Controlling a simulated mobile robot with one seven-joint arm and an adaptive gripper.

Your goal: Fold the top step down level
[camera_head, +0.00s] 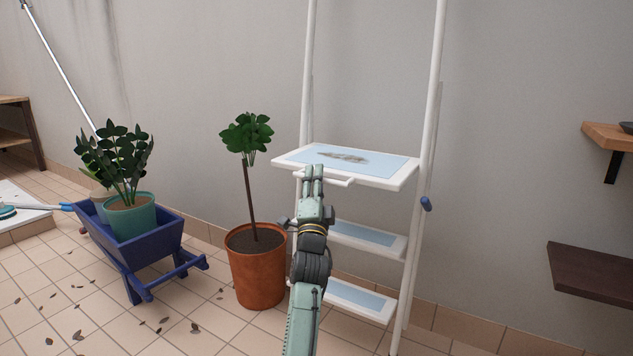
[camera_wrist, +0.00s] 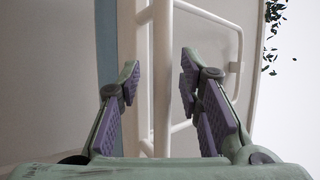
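The white step ladder (camera_head: 433,90) stands against the wall. Its top step (camera_head: 391,165), a white frame with a light blue pad, sticks out and looks about level in the head view. A thin white bar (camera_head: 338,182) loops out from its front edge. My gripper (camera_head: 314,172) is at that front edge, left of the middle. In the wrist view my gripper (camera_wrist: 160,82) is open, with purple finger pads apart. White tubing (camera_wrist: 161,70) runs between the fingers, with a gap to each pad. I cannot tell whether anything touches.
A grey, leafy-looking patch (camera_head: 345,157) lies on the top step. Lower steps (camera_head: 372,235) are below. A potted tree (camera_head: 257,270) stands close left of my arm, and a blue wheelbarrow (camera_head: 150,255) with a plant is farther left. Wall shelves (camera_head: 598,271) are at right.

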